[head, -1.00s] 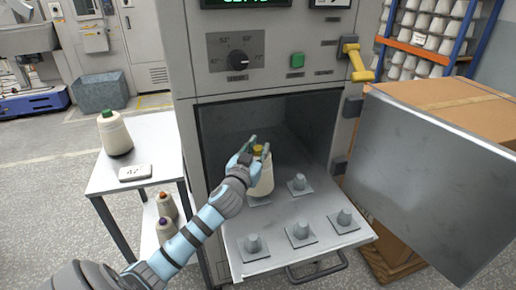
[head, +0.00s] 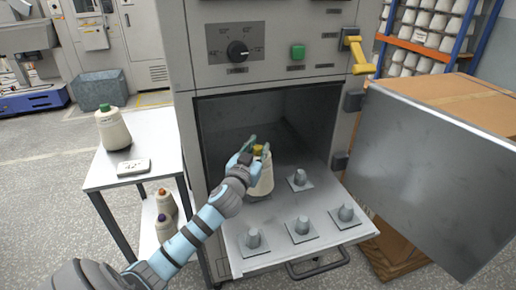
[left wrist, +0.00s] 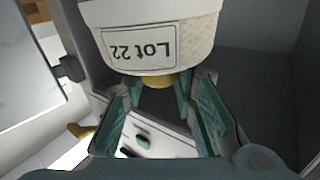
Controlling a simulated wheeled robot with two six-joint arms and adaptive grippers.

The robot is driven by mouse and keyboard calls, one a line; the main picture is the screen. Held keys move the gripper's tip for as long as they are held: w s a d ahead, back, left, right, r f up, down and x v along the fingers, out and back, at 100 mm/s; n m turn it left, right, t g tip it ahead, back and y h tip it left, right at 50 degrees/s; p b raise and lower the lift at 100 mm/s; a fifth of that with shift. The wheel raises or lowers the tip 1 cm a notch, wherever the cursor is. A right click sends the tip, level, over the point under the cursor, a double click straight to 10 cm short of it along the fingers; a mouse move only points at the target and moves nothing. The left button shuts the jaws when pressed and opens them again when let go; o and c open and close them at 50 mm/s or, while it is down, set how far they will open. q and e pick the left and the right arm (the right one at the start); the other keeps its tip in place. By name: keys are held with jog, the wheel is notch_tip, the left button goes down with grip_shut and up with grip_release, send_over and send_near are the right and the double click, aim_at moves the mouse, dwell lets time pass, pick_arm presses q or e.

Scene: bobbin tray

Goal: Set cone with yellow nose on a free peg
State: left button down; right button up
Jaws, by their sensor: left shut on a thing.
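The cream cone with the yellow nose (head: 264,181) stands about upright over the back-left part of the fold-down tray (head: 283,212). My left gripper (head: 252,146) is shut on its yellow nose (head: 258,150) from above. In the left wrist view the cone (left wrist: 150,32) shows a "Lot 22" label, with its nose (left wrist: 155,82) between the fingers. The cone hides whatever peg is under it, so I cannot tell whether it is seated. Bare pegs show at the back right (head: 300,178), front left (head: 253,239), front middle (head: 302,227) and front right (head: 346,212). My right gripper is out of view.
The open oven door (head: 430,170) stands to the right of the tray, and the chamber walls (head: 225,118) close in behind. A side table (head: 150,178) at left holds a green-nosed cone (head: 114,130) and a small label plate (head: 134,166). Two more cones (head: 166,205) stand on its lower shelf.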

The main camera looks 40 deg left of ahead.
pick_arm(q)
jog(key=shift+f+b, duration=0.85)
jog(key=c, duration=1.2)
grip_release()
jog(key=shift+s, duration=0.1)
jog(key=v, duration=1.2)
jog(key=shift+d+f, duration=0.1)
